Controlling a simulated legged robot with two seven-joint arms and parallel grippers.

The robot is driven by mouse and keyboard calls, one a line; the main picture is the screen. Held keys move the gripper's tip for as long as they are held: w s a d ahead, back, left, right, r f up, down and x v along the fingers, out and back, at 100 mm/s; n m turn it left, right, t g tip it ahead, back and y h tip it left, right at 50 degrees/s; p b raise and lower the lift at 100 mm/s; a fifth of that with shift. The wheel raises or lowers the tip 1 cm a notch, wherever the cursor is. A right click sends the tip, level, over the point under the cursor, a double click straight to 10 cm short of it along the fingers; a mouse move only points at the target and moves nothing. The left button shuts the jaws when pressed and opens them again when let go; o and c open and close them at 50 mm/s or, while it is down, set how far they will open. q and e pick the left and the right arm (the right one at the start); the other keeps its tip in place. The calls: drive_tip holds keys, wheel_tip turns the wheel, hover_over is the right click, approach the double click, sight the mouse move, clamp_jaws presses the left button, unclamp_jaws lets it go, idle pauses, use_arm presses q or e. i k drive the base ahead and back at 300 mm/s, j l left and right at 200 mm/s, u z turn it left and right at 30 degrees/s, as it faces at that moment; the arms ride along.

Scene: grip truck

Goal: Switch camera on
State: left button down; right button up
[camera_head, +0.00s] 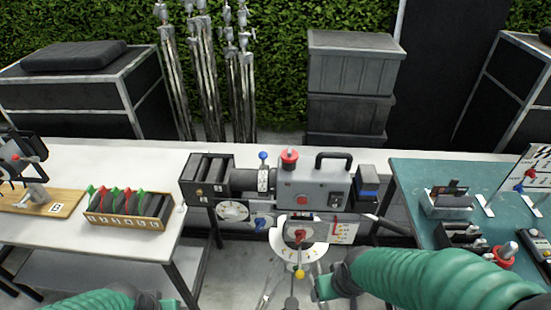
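The camera (314,188) stands in the middle on a support. It has a grey body, a black top handle, a dark matte box (206,175) on its left and a blue-marked block (367,185) on its right. Its body side carries a red round button (303,200) and a small dark switch panel (334,200); the switch's position is too small to read. A red knob (289,156) sits on top. My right gripper (324,288) is below the camera, apart from its body. My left gripper (168,303) is at the bottom edge, left of the camera. Both grippers' fingers are too unclear to judge.
A white table (90,240) on the left holds a box of coloured clips (128,208). A teal-topped table (415,180) on the right holds trays and small parts. The camera's support, with dials, a red knob and a yellow-tipped lever (299,273), stands between them.

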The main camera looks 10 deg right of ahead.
sight(335, 201)
drive_tip(key=k+j, duration=0.15)
drive_tip(key=k+j+z, duration=0.1)
drive_tip(key=k+z, duration=0.15)
drive_tip(key=z, duration=1.35)
